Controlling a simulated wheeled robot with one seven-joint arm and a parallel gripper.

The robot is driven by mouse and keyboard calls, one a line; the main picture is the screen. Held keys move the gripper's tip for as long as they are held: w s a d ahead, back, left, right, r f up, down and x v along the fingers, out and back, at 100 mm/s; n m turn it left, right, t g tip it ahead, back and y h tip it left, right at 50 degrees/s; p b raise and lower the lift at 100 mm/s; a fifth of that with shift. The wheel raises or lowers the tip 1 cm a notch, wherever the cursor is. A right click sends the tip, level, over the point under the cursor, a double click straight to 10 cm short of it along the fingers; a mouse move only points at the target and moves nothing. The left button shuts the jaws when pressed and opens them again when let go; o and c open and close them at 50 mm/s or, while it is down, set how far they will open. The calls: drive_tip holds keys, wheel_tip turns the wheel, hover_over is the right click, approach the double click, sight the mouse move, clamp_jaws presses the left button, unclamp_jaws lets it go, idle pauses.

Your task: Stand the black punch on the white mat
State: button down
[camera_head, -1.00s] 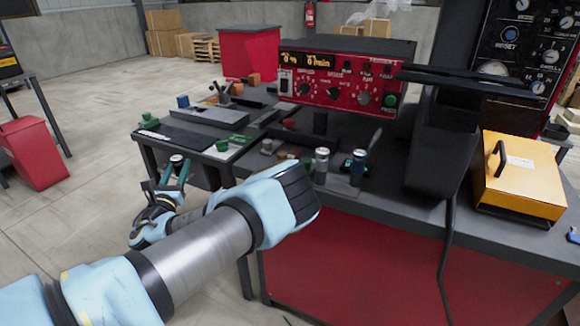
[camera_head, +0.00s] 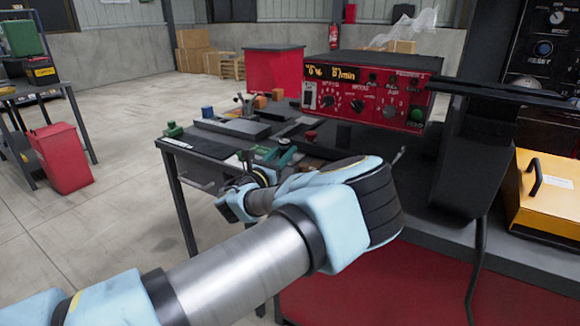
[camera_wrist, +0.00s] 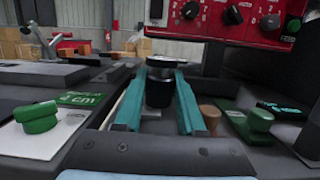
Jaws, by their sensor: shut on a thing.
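In the wrist view my gripper (camera_wrist: 161,72) has its two teal fingers shut on the black punch (camera_wrist: 158,93). The punch is a dark upright cylinder with a paler, disc-like top. Its lower end is partly hidden, so I cannot tell whether it touches the surface below.
A red control box (camera_head: 370,92) stands at the back of the bench. A green-knobbed piece (camera_wrist: 256,124) and a brown piece (camera_wrist: 210,116) lie close to the right finger. A grey block (camera_head: 233,127) and a dark flat plate (camera_head: 200,144) lie on the left bench.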

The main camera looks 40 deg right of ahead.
sight(284, 171)
drive_tip(key=shift+f, duration=1.95)
drive_tip(key=c, duration=0.5)
unclamp_jaws()
drive_tip(key=shift+f, duration=0.15)
drive_tip(key=v, duration=1.2)
drive_tip(key=shift+b, duration=0.45)
